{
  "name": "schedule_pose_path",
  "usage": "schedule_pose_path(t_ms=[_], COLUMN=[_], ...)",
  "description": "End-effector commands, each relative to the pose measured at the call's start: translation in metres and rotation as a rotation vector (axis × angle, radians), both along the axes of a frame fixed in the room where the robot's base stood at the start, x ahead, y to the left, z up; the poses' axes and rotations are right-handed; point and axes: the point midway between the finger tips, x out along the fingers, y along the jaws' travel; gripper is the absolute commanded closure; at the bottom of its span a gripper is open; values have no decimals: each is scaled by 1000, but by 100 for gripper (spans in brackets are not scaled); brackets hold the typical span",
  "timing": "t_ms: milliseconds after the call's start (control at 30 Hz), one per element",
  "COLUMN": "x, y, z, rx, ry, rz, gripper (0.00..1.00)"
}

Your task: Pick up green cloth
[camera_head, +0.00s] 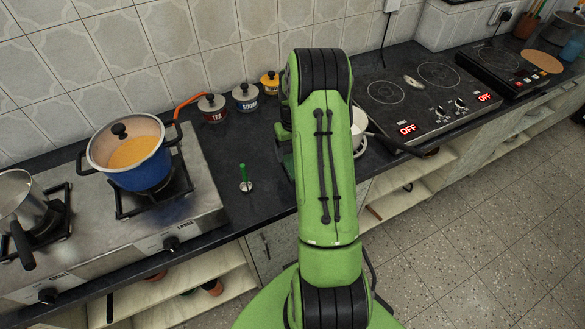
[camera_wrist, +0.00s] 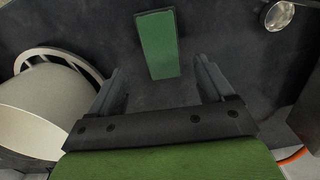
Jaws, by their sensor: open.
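The green cloth (camera_wrist: 158,45) shows in the wrist view as a flat, folded-looking green strip on the dark counter, at the top middle. My gripper (camera_wrist: 160,73) is open, with its two dark fingers spread apart. The cloth lies ahead of the gap between the fingers, its near end close to the line of the fingertips. Nothing is held, and I cannot tell the height of the fingers above the counter.
A pale round vessel (camera_wrist: 45,100) with a handle stands close left of my gripper. Lidded jars (camera_head: 212,108) line the wall. A blue pot (camera_head: 145,170) is on the stove, and a cooktop (camera_head: 420,95) is right.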

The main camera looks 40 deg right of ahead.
Motion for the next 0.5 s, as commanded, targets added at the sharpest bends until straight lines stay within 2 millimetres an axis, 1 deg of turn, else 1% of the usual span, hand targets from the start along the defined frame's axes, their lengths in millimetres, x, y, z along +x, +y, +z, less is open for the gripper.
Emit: schedule_pose_path(t_ms=[200, 267, 367, 500], x=[-4, -4, -4, -3], y=[5, 5, 5, 5], z=[-39, -48, -53, -53], rx=[3, 2, 0, 0], ry=[3, 1, 0, 0], rz=[0, 0, 0, 0], gripper=[19, 19, 19, 19])
